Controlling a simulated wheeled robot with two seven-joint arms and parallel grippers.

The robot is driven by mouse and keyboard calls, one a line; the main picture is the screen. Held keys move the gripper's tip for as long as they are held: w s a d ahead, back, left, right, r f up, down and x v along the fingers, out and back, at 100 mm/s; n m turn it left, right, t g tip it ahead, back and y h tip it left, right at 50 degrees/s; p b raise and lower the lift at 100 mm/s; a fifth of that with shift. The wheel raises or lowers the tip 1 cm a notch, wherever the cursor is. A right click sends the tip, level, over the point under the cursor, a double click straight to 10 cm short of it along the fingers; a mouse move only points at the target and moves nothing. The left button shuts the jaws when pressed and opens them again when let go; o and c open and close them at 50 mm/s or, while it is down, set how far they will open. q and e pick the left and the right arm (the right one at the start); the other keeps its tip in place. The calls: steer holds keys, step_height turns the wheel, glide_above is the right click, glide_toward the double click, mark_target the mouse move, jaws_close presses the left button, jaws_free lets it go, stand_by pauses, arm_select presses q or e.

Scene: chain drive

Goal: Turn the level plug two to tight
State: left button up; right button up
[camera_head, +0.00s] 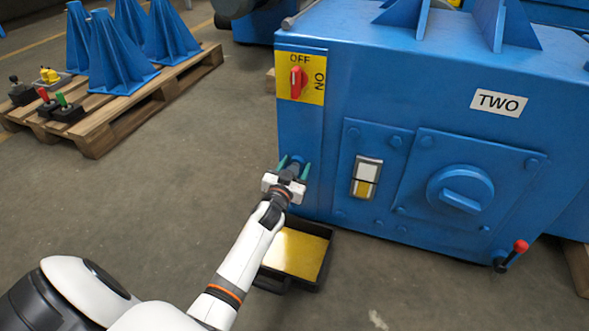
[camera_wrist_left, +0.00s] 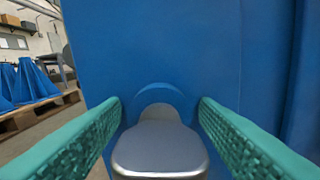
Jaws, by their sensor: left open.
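The level plug is a grey metal plug with a flat grip, in a round blue boss on the left end of the blue gearbox marked TWO (camera_head: 497,103). In the left wrist view the plug (camera_wrist_left: 160,148) is in the lower middle, between the two green fingers. My left gripper (camera_head: 293,166) is open around it, with a visible gap on both sides near the boss. In the head view the gripper mostly hides the plug. How tight the plug is cannot be told. My right gripper is not in view.
A black tray (camera_head: 326,262) holding yellow liquid stands on the floor below my left gripper. Above is a red switch (camera_head: 297,82) on a yellow OFF/ON plate. A sight glass (camera_head: 366,177), round blue knob (camera_head: 460,190) and red-tipped lever (camera_head: 512,254) are to the right. A pallet (camera_head: 110,135) stands left.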

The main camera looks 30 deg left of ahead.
arm_select(q)
steer(key=c, duration=1)
